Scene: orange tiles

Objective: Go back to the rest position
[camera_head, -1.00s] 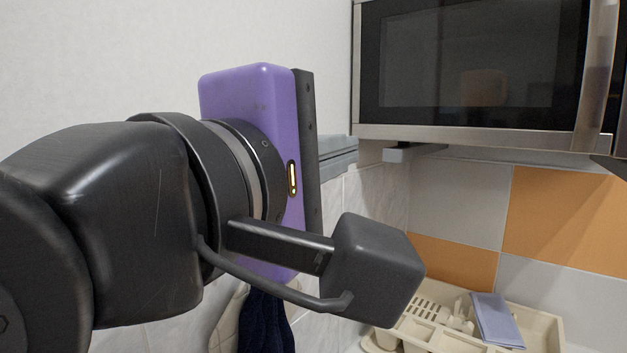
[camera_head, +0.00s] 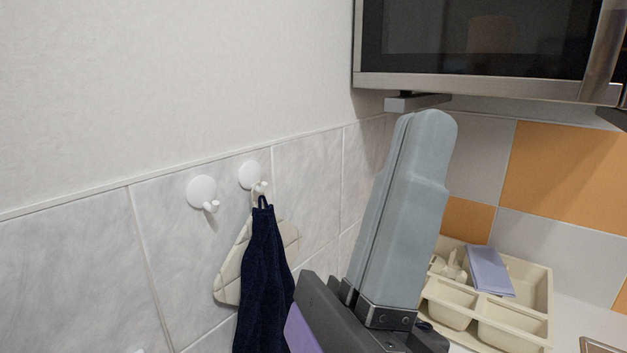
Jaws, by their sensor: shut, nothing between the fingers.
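My gripper (camera_head: 415,125) is at the lower middle of the head view. Its two long grey fingers point up and lie against each other, shut with nothing between them. Part of its dark mount and a purple piece of my own arm show at the bottom edge. The fingertips are just below the underside of the microwave in the picture. The rest of my arm is out of the frame.
A microwave (camera_head: 480,82) hangs at the upper right. A dark blue towel (camera_head: 264,280) and a cream pot holder (camera_head: 232,272) hang from a white wall hook (camera_head: 252,175); another hook (camera_head: 202,193) is bare. A beige tray (camera_head: 540,300) holds a folded blue cloth (camera_head: 488,270).

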